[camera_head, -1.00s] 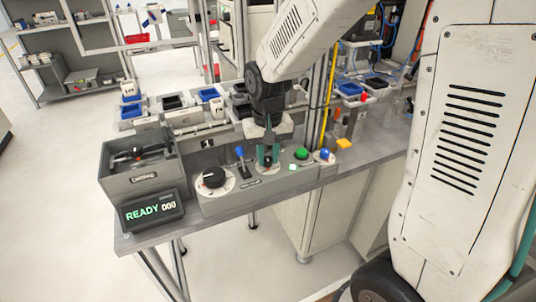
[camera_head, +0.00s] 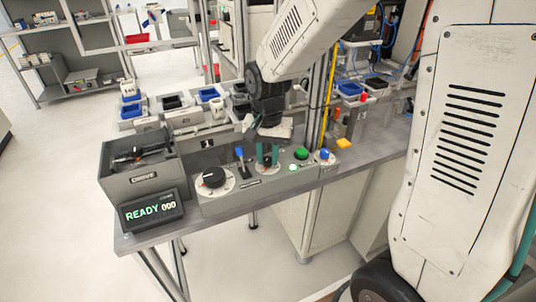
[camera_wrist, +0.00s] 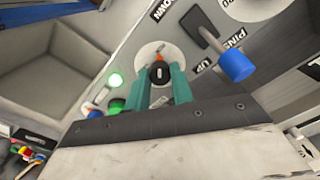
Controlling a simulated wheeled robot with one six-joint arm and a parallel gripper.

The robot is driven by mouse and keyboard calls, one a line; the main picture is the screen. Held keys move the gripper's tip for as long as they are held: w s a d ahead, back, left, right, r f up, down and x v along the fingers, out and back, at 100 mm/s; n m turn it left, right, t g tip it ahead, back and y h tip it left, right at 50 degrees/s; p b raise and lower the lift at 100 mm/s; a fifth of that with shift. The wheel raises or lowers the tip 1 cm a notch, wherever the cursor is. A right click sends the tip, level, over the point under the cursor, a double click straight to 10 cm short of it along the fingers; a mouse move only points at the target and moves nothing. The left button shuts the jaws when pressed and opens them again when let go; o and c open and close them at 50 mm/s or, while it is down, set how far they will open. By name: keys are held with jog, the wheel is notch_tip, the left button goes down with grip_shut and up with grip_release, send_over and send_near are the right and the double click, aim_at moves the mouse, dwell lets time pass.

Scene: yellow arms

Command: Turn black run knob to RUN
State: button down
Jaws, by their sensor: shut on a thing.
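The black run knob (camera_wrist: 159,73) sits on a round white plate on the grey panel, with an orange mark at its edge. In the head view the knob (camera_head: 267,167) is partly hidden by my fingers. My gripper (camera_wrist: 160,85) has its two teal fingers on either side of the knob, shut on it. In the head view my gripper (camera_head: 267,156) points down at the panel (camera_head: 240,199). Any RUN label is not readable.
A larger black dial (camera_head: 214,178) and a blue-tipped lever (camera_head: 241,160) stand left of my gripper. A green button (camera_head: 301,153), a lit green lamp (camera_head: 293,167) and a blue knob (camera_head: 325,154) are to its right. A grey bin (camera_head: 141,180) stands at the left.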

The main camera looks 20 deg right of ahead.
aim_at(268, 158)
jog(key=c, duration=1.2)
grip_release()
notch_tip(268, 158, up, 8)
jog(key=shift+f, duration=0.1)
jog(key=shift+n, duration=0.3)
jog(key=s+d+r+n, duration=0.1)
jog(key=s+r+n, duration=0.2)
jog(key=s, duration=0.8)
jog(key=s+d+r+n+t, duration=0.1)
jog(key=s+d+r+n, duration=0.1)
jog(key=s, duration=0.9)
jog(key=shift+s+r+n, duration=0.4)
jog(key=shift+r+n, duration=0.2)
jog(key=shift+n, duration=0.1)
